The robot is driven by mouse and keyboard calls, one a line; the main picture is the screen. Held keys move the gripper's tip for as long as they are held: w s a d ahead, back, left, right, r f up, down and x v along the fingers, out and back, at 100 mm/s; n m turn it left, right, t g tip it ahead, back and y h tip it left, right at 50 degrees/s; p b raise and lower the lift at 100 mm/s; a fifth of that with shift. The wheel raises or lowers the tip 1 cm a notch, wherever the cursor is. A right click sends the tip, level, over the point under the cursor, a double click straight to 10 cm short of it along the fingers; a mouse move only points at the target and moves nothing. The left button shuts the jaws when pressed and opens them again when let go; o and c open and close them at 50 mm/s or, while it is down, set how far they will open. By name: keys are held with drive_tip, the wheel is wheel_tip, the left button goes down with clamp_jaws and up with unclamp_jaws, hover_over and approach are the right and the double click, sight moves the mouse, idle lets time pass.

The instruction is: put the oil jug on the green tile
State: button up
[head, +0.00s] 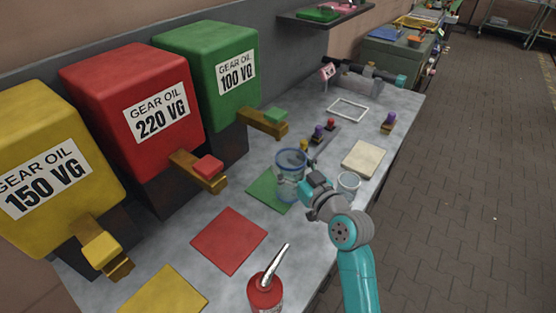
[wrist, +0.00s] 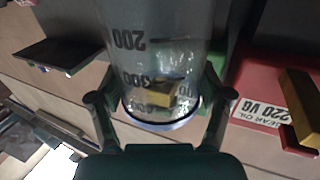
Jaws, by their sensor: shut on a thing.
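The oil jug (head: 291,172) is a clear graduated vessel with a blue rim. It appears upright in the head view, over the right part of the green tile (head: 262,191). Whether its base touches the tile or hangs just above it, I cannot tell. My gripper (head: 302,184) is shut on the jug from the right side. In the wrist view, its two dark fingers (wrist: 156,98) flank the clear jug wall (wrist: 150,60), with printed graduation marks showing upside down. The jug hides part of the tile.
Yellow, red (head: 135,100) and green (head: 212,75) gear oil tanks with spouts line the wall. A red tile (head: 229,241) and yellow tile (head: 163,294) lie in front. A red oil can (head: 265,293) stands near. A small clear beaker (head: 348,184) is right of the jug.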

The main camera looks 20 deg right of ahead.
sight(283, 165)
drive_tip(key=x, duration=0.6)
drive_tip(key=shift+w, duration=0.15)
drive_tip(key=shift+f, duration=1.75)
drive_tip(key=o, duration=1.7)
drive_tip(key=shift+f, duration=0.1)
drive_tip(key=v, duration=1.2)
